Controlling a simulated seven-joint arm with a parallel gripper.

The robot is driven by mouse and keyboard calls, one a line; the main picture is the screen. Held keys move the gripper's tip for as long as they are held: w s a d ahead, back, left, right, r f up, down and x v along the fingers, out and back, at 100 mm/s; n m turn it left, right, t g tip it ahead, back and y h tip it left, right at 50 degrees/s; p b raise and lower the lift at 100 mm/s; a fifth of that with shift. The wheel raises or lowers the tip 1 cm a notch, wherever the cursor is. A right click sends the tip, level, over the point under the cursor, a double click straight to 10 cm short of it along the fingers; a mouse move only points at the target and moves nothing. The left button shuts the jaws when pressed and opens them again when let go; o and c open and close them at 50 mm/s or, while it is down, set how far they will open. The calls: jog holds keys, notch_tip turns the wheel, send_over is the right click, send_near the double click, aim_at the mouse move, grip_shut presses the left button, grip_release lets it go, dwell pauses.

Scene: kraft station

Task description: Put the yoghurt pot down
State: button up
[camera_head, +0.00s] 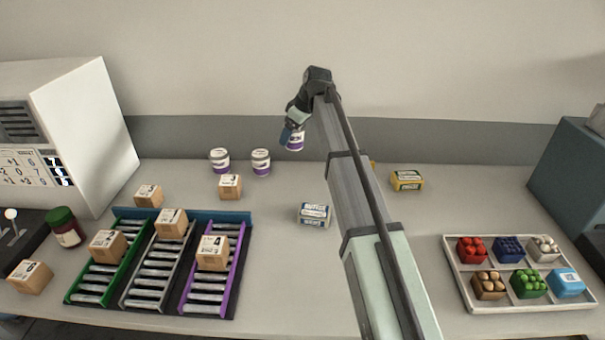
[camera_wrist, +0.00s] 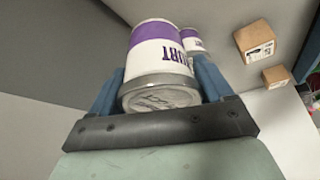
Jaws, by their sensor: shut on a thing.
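My gripper (camera_head: 289,134) is shut on a white yoghurt pot with a purple band (camera_head: 296,142). In the head view the pot shows against the dark wall strip, seemingly raised above the back of the table, and it looks slightly tilted. In the wrist view the pot (camera_wrist: 158,58) sits between the two blue fingers, its grey end towards the camera. Two similar pots, a left one (camera_head: 220,161) and a right one (camera_head: 261,162), stand upright on the table to the left of my gripper. One other pot (camera_wrist: 192,40) shows partly behind the held one in the wrist view.
A butter tub (camera_head: 314,214) and a yellow pack (camera_head: 407,180) lie on the table (camera_head: 275,270). A carton (camera_head: 230,187) stands before the pots. Roller lanes (camera_head: 160,260) with cartons fill the left; a produce tray (camera_head: 525,307) is at right. Table behind the butter tub looks clear.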

jog(key=shift+s+d, duration=0.1)
jog(key=shift+d, duration=1.05)
jog(key=shift+d+f, duration=0.15)
jog(key=shift+f, duration=4.8)
jog(key=o, duration=1.1)
jog(key=shift+f, duration=0.15)
jog(key=shift+c, duration=0.2)
jog(key=v, duration=1.2)
